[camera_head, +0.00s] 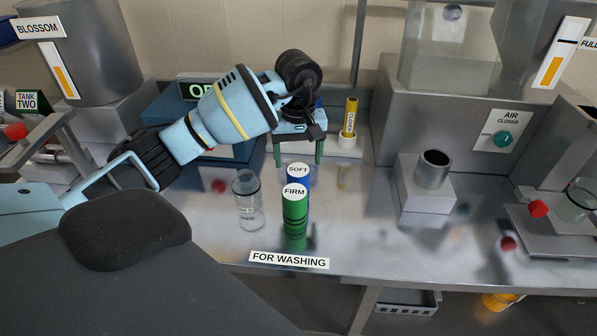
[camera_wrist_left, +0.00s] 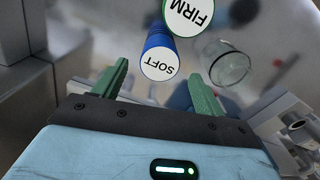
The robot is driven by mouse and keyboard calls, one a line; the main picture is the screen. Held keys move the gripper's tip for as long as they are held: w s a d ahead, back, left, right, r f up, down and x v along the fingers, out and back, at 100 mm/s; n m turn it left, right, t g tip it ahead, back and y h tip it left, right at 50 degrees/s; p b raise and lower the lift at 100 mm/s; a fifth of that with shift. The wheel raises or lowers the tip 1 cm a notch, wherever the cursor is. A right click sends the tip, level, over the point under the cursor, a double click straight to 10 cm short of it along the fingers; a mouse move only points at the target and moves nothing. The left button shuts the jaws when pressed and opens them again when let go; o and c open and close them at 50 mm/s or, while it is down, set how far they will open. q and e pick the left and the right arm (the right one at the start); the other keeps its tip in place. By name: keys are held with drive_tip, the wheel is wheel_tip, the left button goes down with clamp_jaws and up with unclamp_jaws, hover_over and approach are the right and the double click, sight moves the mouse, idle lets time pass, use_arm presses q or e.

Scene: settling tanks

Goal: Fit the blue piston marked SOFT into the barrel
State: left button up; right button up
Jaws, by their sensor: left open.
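The blue piston (camera_head: 298,182) has a white top marked SOFT and stands upright on the steel bench, partly hidden behind a green piston (camera_head: 295,213) marked FIRM. In the left wrist view the blue piston (camera_wrist_left: 159,42) lies between the fingers' lines, near their tips. My left gripper (camera_head: 298,162) is open and empty, its fingers pointing down just behind the blue piston; it also shows in the wrist view (camera_wrist_left: 158,73). A clear cylinder (camera_head: 248,205) with a small label stands left of the pistons. A grey open cylinder (camera_head: 433,171) stands on a block to the right. I cannot tell which is the barrel.
The green piston (camera_wrist_left: 190,14) stands close to the blue one. A FOR WASHING label (camera_head: 289,260) is on the bench's front edge. A yellow tagged piece (camera_head: 350,117) stands behind, right of my gripper. The bench between the pistons and the white block (camera_head: 427,197) is clear.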

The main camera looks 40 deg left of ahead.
use_arm(q)
drive_tip(key=shift+r, duration=1.6)
